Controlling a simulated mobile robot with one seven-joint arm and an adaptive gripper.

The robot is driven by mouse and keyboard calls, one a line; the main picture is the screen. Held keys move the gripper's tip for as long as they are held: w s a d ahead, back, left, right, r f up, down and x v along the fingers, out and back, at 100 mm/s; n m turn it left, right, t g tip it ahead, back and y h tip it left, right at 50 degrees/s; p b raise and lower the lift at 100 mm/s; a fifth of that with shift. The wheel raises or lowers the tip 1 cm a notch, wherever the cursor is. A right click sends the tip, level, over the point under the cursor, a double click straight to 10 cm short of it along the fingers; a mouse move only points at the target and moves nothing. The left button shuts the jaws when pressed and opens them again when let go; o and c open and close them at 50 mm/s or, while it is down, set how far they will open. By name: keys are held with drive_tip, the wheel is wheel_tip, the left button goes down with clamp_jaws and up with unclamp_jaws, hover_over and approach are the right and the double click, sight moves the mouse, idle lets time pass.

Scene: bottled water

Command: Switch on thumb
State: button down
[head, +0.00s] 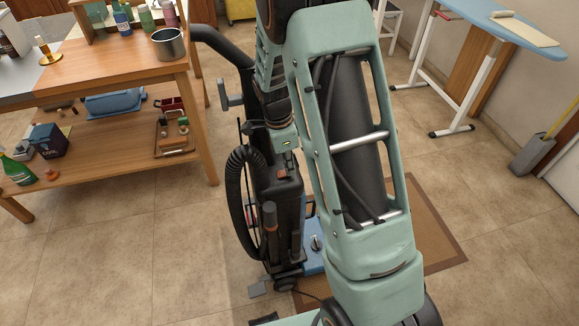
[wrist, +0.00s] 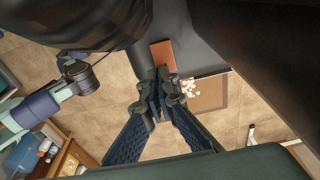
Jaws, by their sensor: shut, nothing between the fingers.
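A black upright vacuum cleaner (head: 285,200) with a ribbed hose stands behind my arm in the head view. Its curved black handle (head: 222,42) rises toward the upper left. In the wrist view, a flat rust-orange patch (wrist: 163,54) sits on a black surface, just beyond my fingertips. It looks like a switch, but I cannot tell for sure. My gripper (wrist: 160,92) is shut and empty, its tips close to the patch's lower edge. I cannot tell whether they touch it. The gripper cannot be made out in the head view.
A wooden workbench (head: 120,70) with a metal pot (head: 168,43) and bottles stands at the left. A brown mat (head: 428,225) lies on the tiled floor at the right. An ironing board (head: 505,22) stands at the upper right. Open floor lies between.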

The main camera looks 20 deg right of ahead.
drive_tip(key=shift+f, duration=0.1)
drive_tip(key=shift+d+f+b, duration=0.15)
drive_tip(key=shift+f+b, duration=0.2)
drive_tip(key=shift+b, duration=0.05)
drive_tip(key=shift+r, duration=0.1)
drive_tip(key=shift+a+r+p, duration=0.25)
drive_tip(key=shift+a+p, duration=0.05)
drive_tip(key=shift+a, duration=0.45)
drive_tip(key=shift+d+r+p, duration=0.2)
drive_tip(key=shift+r+p, duration=0.25)
drive_tip(key=shift+r, duration=0.2)
drive_tip(key=d+r+p, duration=0.3)
drive_tip(key=r+p, duration=0.1)
drive_tip(key=r, duration=1.8)
drive_tip(key=shift+r, duration=0.25)
